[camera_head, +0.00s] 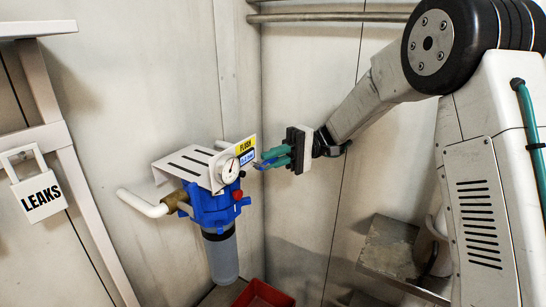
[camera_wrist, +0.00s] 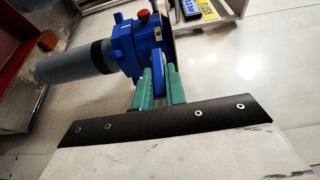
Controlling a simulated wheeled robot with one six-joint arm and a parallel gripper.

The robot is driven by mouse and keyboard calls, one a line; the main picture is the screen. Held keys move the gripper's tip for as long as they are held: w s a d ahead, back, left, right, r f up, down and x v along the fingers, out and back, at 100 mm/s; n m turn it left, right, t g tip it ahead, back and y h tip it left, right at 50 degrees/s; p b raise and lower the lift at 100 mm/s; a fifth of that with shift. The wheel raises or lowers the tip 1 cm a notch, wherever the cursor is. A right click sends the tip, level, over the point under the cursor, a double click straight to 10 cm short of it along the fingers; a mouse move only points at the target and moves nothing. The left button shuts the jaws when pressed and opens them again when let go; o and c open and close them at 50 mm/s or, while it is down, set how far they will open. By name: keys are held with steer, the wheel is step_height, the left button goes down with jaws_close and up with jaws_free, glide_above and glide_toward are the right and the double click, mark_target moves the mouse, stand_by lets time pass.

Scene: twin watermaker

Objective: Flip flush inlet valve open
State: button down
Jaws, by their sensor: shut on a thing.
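The filter unit has a blue head (camera_head: 212,205) with a grey translucent bowl (camera_head: 221,255) below, mounted on the wall. In the wrist view the blue head (camera_wrist: 125,48) and bowl (camera_wrist: 75,65) lie sideways. My gripper (camera_head: 268,160) reaches in from the right, and its green fingers are shut on a blue valve handle (camera_wrist: 158,72) at the side of the head. The wrist view shows the gripper (camera_wrist: 160,80) with the handle between its fingertips. The fingers partly hide the handle, and I cannot tell its exact angle.
A white slotted bracket (camera_head: 185,165) with a gauge (camera_head: 230,171) and a yellow FLUSH label (camera_head: 246,145) sits above the head. A red knob (camera_head: 237,195) is close by. A pipe (camera_head: 140,204) runs left. A red bin (camera_head: 262,294) stands below; a LEAKS tag (camera_head: 40,194) hangs left.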

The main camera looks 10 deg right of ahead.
steer(key=shift+f, duration=0.1)
stand_by(0.4)
steer(key=c, duration=1.7)
jaws_free()
steer(key=shift+r, duration=0.4)
step_height(320, 180, up, 3)
steer(key=shift+f, duration=0.1)
steer(key=s+d, duration=0.1)
steer(key=s, duration=0.4)
steer(key=s+d+r, duration=0.1)
steer(key=s, duration=0.4)
steer(key=s+d, duration=0.1)
steer(key=s, duration=0.4)
steer(key=shift+s+d+r, duration=0.2)
steer(key=shift+s+d, duration=0.15)
steer(key=shift+d, duration=0.05)
